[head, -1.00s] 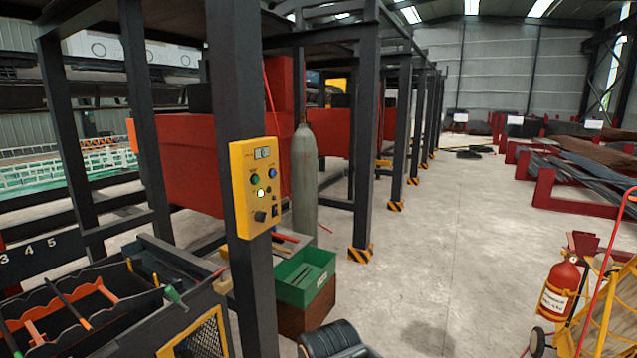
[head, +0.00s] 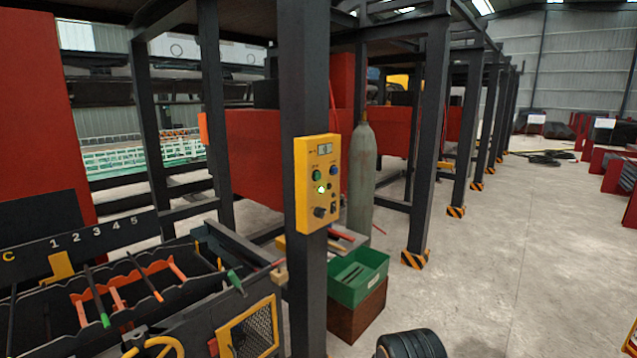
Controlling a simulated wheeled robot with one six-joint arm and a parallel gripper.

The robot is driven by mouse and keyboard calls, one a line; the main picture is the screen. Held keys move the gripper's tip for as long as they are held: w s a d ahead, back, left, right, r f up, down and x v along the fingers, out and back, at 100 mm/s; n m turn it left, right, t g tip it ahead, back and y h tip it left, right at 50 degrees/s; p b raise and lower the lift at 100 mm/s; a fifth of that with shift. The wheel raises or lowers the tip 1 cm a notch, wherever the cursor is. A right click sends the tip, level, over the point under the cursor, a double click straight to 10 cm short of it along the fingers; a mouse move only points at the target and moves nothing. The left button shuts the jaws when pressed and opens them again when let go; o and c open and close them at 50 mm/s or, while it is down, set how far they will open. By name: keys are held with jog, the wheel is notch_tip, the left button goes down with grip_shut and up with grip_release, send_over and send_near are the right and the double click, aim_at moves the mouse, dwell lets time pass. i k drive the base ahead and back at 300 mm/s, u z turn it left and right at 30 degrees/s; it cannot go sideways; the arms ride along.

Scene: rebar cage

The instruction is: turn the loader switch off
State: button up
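A yellow control panel (head: 303,190) is fixed to a dark upright steel post. It has a small display (head: 325,150) at the top, a green button (head: 316,175) and a blue button (head: 333,171). Below them a small lamp (head: 321,189) glows bright green-white. Near the bottom are a black rotary knob (head: 319,212) and a small dark switch (head: 334,208) at its right. The labels are too small to read, so I cannot tell which control is the loader switch or its position. My gripper is not in view.
A green bin (head: 358,292) on a brown box stands right of the post, with a grey gas cylinder (head: 361,180) behind. A black rounded object (head: 412,345) lies in front. A dark rack (head: 60,300) with tools is at left. Open concrete floor (head: 520,260) lies right.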

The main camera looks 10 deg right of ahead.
aim_at(318, 212)
jog(key=k, duration=0.55)
jog(key=u, duration=0.55)
jog(key=i, duration=1.7)
jog(key=z, duration=0.65)
